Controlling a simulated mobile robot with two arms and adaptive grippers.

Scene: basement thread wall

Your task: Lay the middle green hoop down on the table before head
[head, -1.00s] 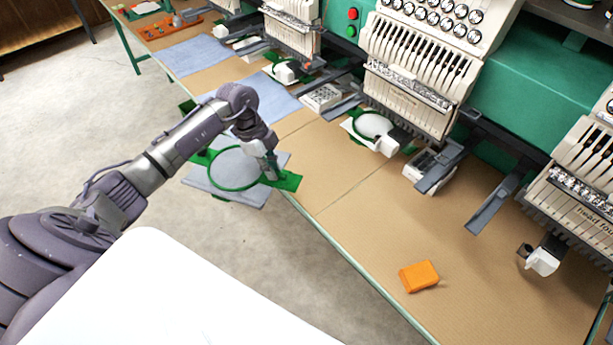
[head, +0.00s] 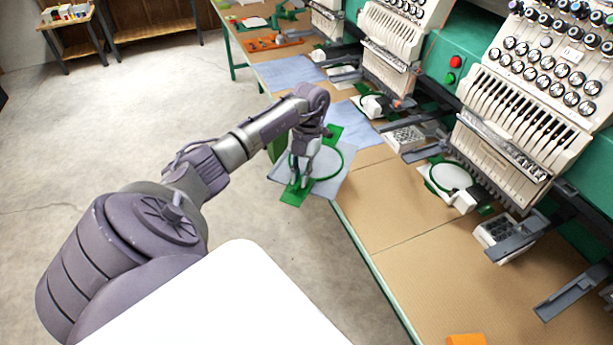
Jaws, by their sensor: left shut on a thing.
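My left gripper (head: 303,180) is shut on a green hoop (head: 341,164) with green end tabs and grey-blue cloth stretched in it. It grips near the lower-left tab. The hoop looks about flat and hangs in the air beside the table's left edge, its right side overlapping that edge in the picture. The fingertips are partly hard to make out. The tan table (head: 395,200) runs along the machines. Another green hoop with white cloth (head: 452,178) sits at the nearer machine head, and one more (head: 373,106) at the head behind it. My right gripper is out of view.
Embroidery machine heads (head: 505,150) and grey arms (head: 575,292) line the table's right side. An orange block (head: 466,340) lies at the near edge of the picture. Blue cloths (head: 289,72) lie farther back. The near tabletop is largely clear; the floor on the left is open.

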